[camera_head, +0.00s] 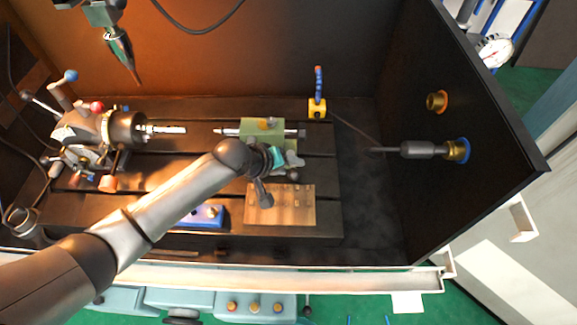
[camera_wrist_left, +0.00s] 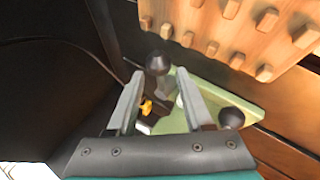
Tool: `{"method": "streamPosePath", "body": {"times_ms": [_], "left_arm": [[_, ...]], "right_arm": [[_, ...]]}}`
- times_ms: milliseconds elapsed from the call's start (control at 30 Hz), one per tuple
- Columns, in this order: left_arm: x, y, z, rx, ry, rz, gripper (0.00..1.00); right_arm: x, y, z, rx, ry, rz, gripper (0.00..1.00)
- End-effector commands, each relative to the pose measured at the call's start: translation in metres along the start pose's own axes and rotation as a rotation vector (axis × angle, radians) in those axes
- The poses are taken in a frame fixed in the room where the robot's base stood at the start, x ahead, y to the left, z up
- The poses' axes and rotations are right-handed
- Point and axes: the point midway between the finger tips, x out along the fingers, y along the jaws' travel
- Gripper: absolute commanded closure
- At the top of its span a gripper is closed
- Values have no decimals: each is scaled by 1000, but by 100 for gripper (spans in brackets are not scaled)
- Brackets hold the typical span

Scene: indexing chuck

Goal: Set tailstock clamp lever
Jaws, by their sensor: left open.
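The green tailstock (camera_head: 262,127) stands on the dark slotted table, its pointed centre facing left. It also shows as a pale green body in the left wrist view (camera_wrist_left: 258,103). A black ball knob (camera_wrist_left: 158,62), seemingly on a lever of the tailstock, appears just beyond and between my fingertips. A second black knob (camera_wrist_left: 231,118) lies to the right of the right finger. I cannot tell which knob belongs to the clamp lever. My left gripper (camera_wrist_left: 158,78) is open, with nothing gripped; in the head view it is at the tailstock's near right side (camera_head: 284,161). My right gripper is not in view.
The indexing chuck (camera_head: 124,128) holds a bright rod at the left. A wooden board with pegs (camera_head: 285,208) lies just in front of the tailstock. A yellow block with a blue nozzle (camera_head: 317,106) stands behind. A spindle tool (camera_head: 119,48) hangs upper left. A dark wall (camera_head: 400,105) bounds the right.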

Motion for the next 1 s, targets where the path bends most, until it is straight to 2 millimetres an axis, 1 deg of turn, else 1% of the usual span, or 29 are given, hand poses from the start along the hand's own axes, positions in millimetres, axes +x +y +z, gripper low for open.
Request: {"method": "streamPosePath", "body": {"times_ms": [300, 700, 767, 1000], "left_arm": [[2, 0, 0, 0, 0, 0, 49], [1, 0, 0, -1, -1, -1, 94], [1, 0, 0, -1, -1, -1, 100], [2, 0, 1, -1, -2, -1, 100]], "right_arm": [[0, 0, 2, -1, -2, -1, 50], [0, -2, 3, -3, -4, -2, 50], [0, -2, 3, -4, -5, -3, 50], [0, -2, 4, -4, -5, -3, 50]]}}
